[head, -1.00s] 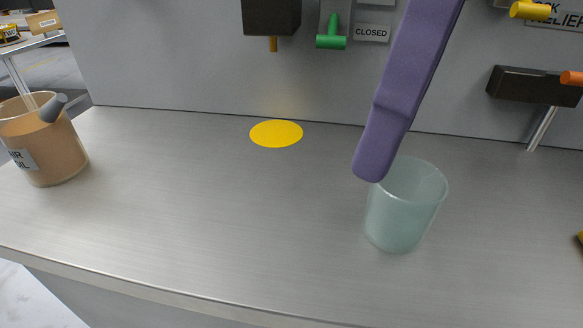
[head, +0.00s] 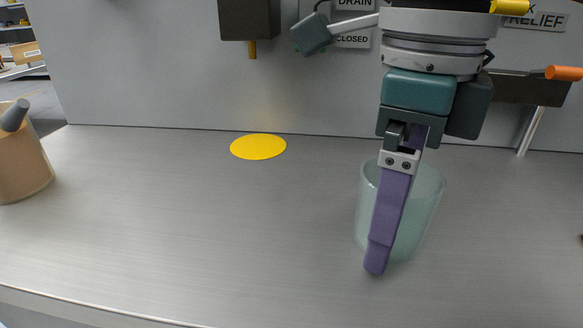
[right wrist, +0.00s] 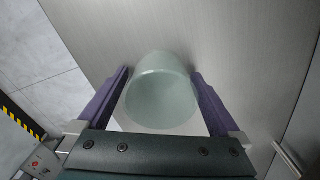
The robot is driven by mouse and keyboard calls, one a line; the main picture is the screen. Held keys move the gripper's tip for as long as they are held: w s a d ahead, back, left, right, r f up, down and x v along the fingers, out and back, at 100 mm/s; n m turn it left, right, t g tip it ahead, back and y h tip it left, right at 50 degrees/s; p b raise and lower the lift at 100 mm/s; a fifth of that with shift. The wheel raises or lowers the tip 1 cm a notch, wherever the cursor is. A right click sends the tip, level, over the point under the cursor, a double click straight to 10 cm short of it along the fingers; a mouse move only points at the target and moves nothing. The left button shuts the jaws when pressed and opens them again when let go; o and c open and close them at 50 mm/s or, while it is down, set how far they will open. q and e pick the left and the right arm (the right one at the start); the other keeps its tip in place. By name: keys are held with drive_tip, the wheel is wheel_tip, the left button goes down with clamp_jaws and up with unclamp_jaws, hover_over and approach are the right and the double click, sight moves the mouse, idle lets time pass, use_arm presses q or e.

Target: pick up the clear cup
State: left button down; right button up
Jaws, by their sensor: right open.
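The clear cup (head: 425,205) is pale green and translucent, and stands upright on the metal counter. My right gripper (head: 376,268) is in front of the cup in the head view, with a purple finger hiding part of it. In the right wrist view the cup (right wrist: 160,95) sits between the two purple fingers of my right gripper (right wrist: 160,80). The fingers are open, one on each side, with a narrow gap visible at least on the left. My left gripper is not in view.
A yellow disc (head: 258,147) lies on the metal counter (head: 180,220). A tan container (head: 20,170) with a grey handle stands at the left edge. A dark block (head: 249,20) and valve signs are on the back panel. The counter's middle is clear.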

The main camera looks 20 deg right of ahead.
drive_tip(key=c, duration=1.2)
drive_tip(key=shift+c, duration=0.2)
drive_tip(key=shift+r, duration=0.1)
